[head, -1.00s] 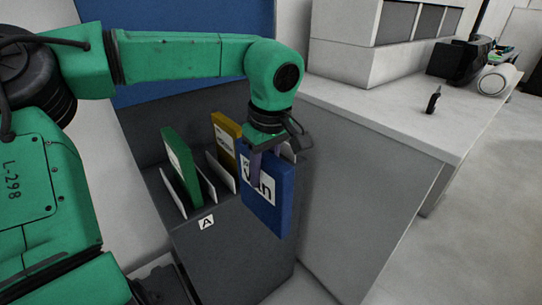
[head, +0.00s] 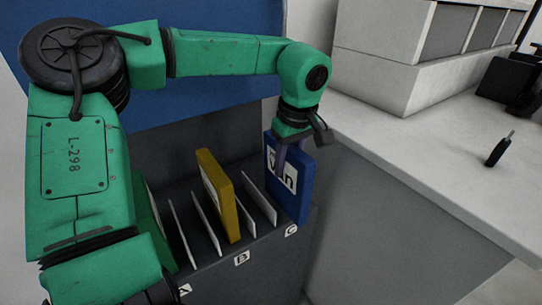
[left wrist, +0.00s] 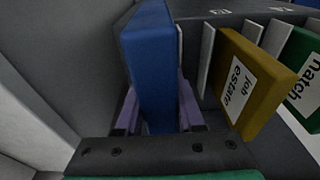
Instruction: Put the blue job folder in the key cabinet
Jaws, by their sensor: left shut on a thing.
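The blue job folder (head: 305,185), with a white label, is upright between the fingers of my left gripper (head: 288,155). It stands at the right end of a dark grey rack, behind the C label; how deep it sits in that slot I cannot tell. In the left wrist view the blue folder (left wrist: 150,60) fills the gap between the two purple fingers (left wrist: 156,108). I cannot identify the key cabinet for certain. My right gripper is out of view.
The rack (head: 255,265) has pale dividers and labels A, B and C. A yellow folder (head: 218,195) stands near B, a green folder (head: 148,215) near A, partly behind my arm. A white counter (head: 430,150) at right holds a dark tool (head: 498,150) and a white cabinet (head: 400,70).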

